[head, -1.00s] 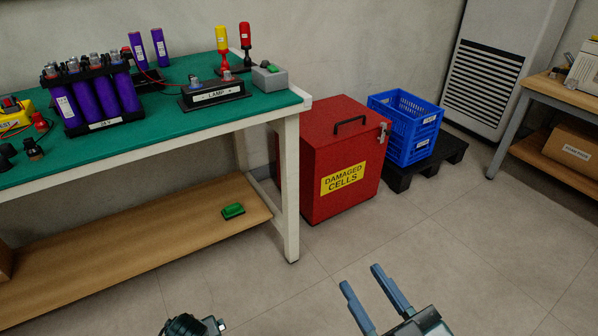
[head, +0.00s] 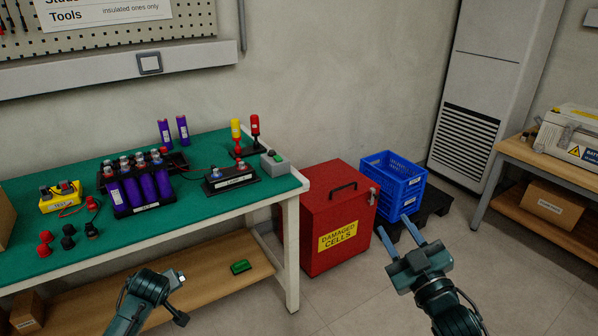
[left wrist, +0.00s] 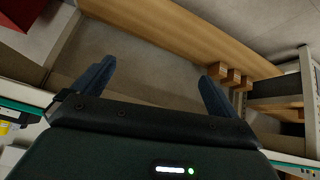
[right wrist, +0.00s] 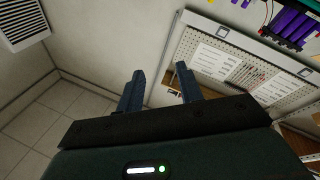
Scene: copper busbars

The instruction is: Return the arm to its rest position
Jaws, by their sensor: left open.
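My right gripper (head: 402,236) is open and empty in the head view, raised in front of the red box and the blue crate, with its fingers pointing up and away. Its two fingers show apart with nothing between them in the right wrist view (right wrist: 158,88). My left arm (head: 150,292) shows at the bottom of the head view, in front of the bench; its fingers are not clear there. In the left wrist view my left gripper (left wrist: 155,82) is open, with its fingers wide apart and nothing between them.

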